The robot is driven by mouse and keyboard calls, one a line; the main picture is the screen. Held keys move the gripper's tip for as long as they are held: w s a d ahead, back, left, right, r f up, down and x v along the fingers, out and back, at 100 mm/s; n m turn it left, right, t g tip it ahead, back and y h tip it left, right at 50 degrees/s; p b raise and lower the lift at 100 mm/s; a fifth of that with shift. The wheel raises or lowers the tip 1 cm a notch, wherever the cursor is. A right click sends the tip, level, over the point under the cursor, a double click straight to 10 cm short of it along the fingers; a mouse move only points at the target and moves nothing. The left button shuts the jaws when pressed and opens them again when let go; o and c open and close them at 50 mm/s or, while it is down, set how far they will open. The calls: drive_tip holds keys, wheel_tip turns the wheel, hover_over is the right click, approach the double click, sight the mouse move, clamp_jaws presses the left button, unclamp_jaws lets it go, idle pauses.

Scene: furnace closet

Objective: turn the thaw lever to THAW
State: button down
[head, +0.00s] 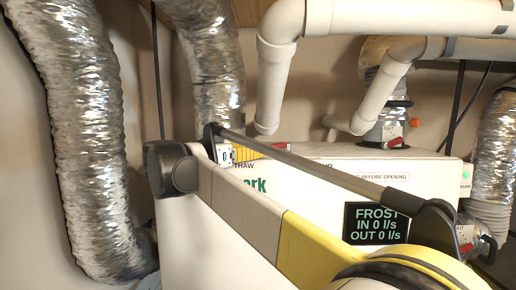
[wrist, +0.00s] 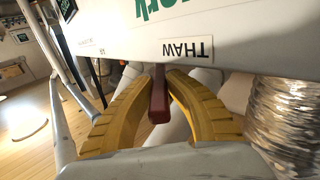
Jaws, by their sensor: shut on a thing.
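The thaw lever (wrist: 159,100) is a dark red bar in the wrist view, sticking out from the white unit. My gripper (wrist: 158,78) has its yellow ribbed fingers on either side of it and is shut on it. The THAW label (wrist: 186,50) appears upside down beside the lever's base, just to its right. In the head view my gripper (head: 253,152) is at the unit's top edge, and a small red end of the lever (head: 281,146) shows by its fingers. The THAW label there (head: 243,166) is partly hidden by my arm.
The white unit (head: 400,172) has a dark display (head: 376,223) reading FROST, IN 0 l/s, OUT 0 l/s. Silver ducts (head: 80,120) and white pipes (head: 275,80) stand around and above it. In the wrist view, a silver duct (wrist: 285,115) is close to the right finger.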

drive_tip(key=shift+r, duration=0.1)
drive_tip(key=c, duration=1.3)
unclamp_jaws()
drive_tip(key=shift+c, duration=0.2)
drive_tip(key=shift+w, duration=0.15)
drive_tip(key=v, duration=1.2)
drive_tip(key=shift+d, duration=0.1)
